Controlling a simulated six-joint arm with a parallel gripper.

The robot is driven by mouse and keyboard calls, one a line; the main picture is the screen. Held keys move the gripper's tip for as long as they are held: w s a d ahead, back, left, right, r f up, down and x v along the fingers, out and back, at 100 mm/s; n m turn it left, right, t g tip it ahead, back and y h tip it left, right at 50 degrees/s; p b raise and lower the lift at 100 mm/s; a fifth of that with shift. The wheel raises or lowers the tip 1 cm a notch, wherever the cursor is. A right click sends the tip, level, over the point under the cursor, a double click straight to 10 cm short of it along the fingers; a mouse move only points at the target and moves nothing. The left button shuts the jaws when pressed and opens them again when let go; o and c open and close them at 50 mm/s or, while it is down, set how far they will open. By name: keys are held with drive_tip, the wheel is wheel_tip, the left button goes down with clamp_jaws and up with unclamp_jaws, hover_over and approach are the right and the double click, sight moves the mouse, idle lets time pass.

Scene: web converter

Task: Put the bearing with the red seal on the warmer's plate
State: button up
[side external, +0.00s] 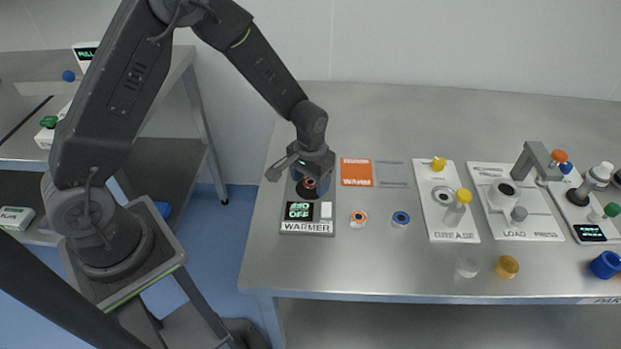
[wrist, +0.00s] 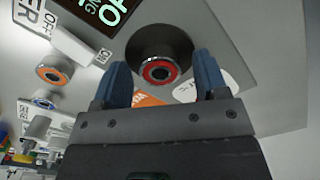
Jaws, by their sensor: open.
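The bearing with the red seal (wrist: 160,70) sits on the warmer's dark round plate (wrist: 150,40), seal side up, in the wrist view. In the side external view only its reddish ring (side external: 309,184) shows below my gripper (side external: 303,172). The warmer (side external: 307,227) has a lit green display and a white switch at its front. My gripper's two blue fingers are apart in the wrist view, one toward each side of the bearing, with visible gaps. Whether the fingers are above or level with the bearing is hard to tell.
A bearing with an orange seal (side external: 358,218) and one with a blue seal (side external: 400,219) stand right of the warmer. An orange card (side external: 356,172) and a grey card (side external: 392,173) lie behind them. The grease station (side external: 444,215) and load press (side external: 513,215) stand farther right.

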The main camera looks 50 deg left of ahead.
sight(310, 183)
wheel_tip(310, 183, up, 13)
drive_tip(key=s+r+m+t, duration=0.1)
drive_tip(key=s+r+t, duration=0.1)
drive_tip(key=s+r, duration=0.5)
drive_tip(key=s+r+m+t, duration=0.1)
drive_tip(key=s+r+t, duration=0.2)
drive_tip(key=s+r, duration=0.4)
drive_tip(key=s, duration=0.6)
drive_tip(key=shift+s+a+r+t, duration=0.15)
drive_tip(key=shift+s+a+t, duration=0.15)
drive_tip(key=shift+s+a, duration=0.1)
drive_tip(key=shift+w, duration=0.1)
drive_tip(key=shift+c, duration=0.5)
idle(0.9)
